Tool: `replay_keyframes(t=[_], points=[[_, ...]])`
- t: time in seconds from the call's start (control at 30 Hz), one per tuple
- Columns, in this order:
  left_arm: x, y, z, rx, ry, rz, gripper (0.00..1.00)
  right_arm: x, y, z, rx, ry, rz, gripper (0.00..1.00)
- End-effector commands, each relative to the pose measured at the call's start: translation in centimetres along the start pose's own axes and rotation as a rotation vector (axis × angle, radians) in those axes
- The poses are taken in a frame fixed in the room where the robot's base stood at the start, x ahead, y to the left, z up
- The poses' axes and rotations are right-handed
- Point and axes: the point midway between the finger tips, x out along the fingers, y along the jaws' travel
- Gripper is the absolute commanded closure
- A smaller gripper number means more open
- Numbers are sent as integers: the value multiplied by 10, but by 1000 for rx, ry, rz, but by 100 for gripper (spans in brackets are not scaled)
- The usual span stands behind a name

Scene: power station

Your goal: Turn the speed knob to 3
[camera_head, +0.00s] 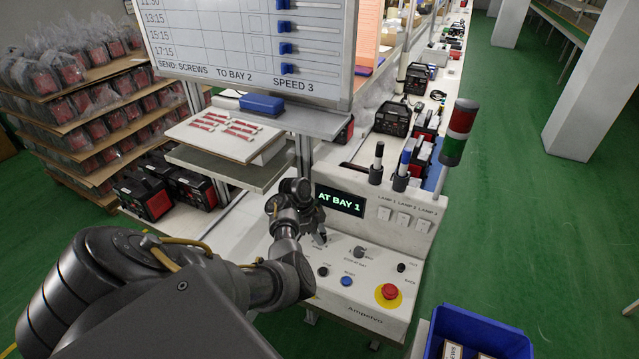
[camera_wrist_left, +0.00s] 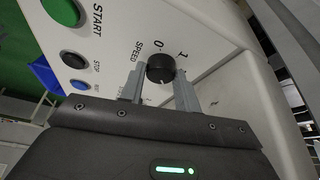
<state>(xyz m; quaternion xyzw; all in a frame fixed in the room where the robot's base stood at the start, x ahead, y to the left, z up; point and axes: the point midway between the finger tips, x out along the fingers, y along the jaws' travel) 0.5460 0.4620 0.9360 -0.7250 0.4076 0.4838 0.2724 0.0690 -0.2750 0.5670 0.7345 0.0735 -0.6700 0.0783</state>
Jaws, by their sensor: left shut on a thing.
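The black speed knob (camera_wrist_left: 160,68) shows in the left wrist view between the two grey fingers of my left gripper (camera_wrist_left: 159,88). The gripper is shut on it, one finger on each side. The word SPEED and the marks 0 and 1 show around the knob; other marks are hidden. A small pale line shows on the knob's lower face, but I cannot tell its setting for sure. In the head view my left gripper (camera_head: 320,238) is at the left part of the white control panel (camera_head: 345,312) and mostly hides the knob. My right gripper is not in view.
The display (camera_head: 340,201) reads AT BAY 1. Nearby are another knob (camera_head: 359,253), a black stop button (camera_head: 323,271), a blue button (camera_head: 346,281) and a red emergency button (camera_head: 389,291). The whiteboard (camera_head: 215,60) reads SPEED 3. A blue bin (camera_head: 490,325) stands lower right.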

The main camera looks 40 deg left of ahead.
Motion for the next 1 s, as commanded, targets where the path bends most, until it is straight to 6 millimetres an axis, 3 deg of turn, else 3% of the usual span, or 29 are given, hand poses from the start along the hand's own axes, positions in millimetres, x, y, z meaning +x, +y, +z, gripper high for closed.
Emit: replay_keyframes(t=[0.4,1.0], points=[[0,-1,0,188,-1,80,91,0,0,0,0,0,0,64],[0,-1,0,221,-1,93,91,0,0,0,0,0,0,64]])
